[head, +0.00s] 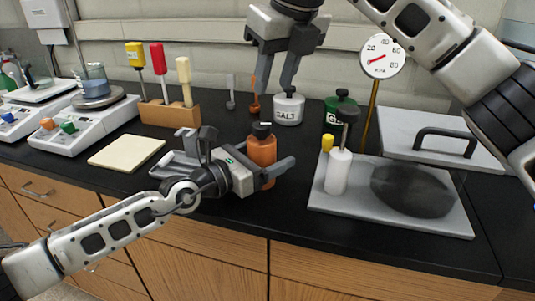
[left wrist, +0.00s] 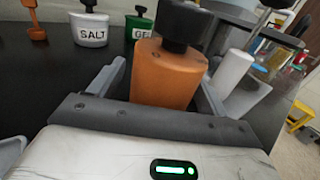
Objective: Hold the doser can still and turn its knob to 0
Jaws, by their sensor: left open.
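The doser can is an orange can (head: 261,155) with a black knob (head: 262,131) on top, standing upright on the black counter. In the left wrist view the orange can body (left wrist: 165,75) and black knob (left wrist: 184,22) fill the middle. My left gripper (head: 246,150) is open, with one finger on either side of the can; whether either touches it I cannot tell. My right gripper (head: 276,82) points down above and behind the can, its fingers apart and empty. The knob's setting cannot be read.
Behind stand a white SALT pot (head: 289,108) and a green pot (head: 340,112). A grey tray (head: 440,221) with a white bottle (head: 338,172) lies to the right. A wooden block (head: 170,113) with colored tools and a cream pad (head: 126,152) are to the left.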

